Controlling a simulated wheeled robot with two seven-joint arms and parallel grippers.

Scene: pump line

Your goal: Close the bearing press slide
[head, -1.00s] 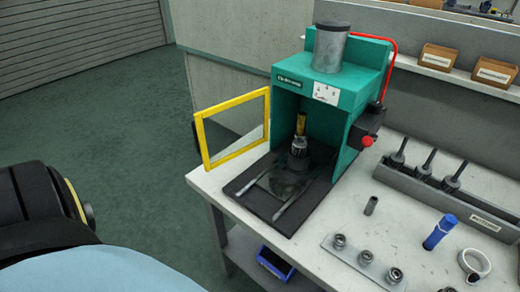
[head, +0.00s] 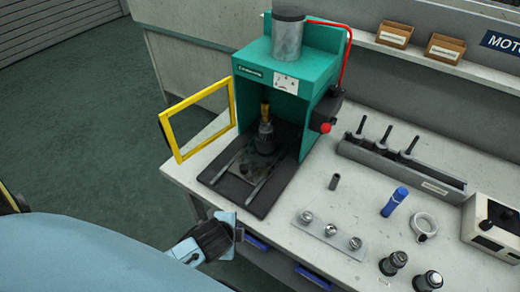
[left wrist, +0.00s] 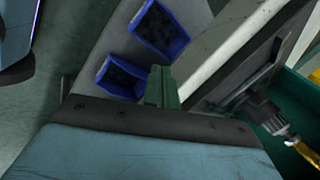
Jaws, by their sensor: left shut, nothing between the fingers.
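The teal bearing press (head: 311,92) stands on the bench, its yellow-framed guard door (head: 172,140) swung open to the left. Its dark base (head: 262,204) carries two metal rails (head: 272,171) running toward the front edge. The slide (head: 244,168) sits low between the rails under the dark press tool (head: 265,138); how far out it is, I cannot tell. My left gripper (head: 238,235) is shut and empty, in front of the base and apart from it. In the left wrist view its green fingers (left wrist: 160,85) are together, beside the bench edge. My right gripper is not in view.
Blue bins (left wrist: 116,77) sit below the bench top. To the right on the bench are a part strip (head: 328,233), a grey rack (head: 400,168), a blue cylinder (head: 395,201) and a white ring (head: 424,226). A red knob (head: 325,128) sticks out from the press's right side.

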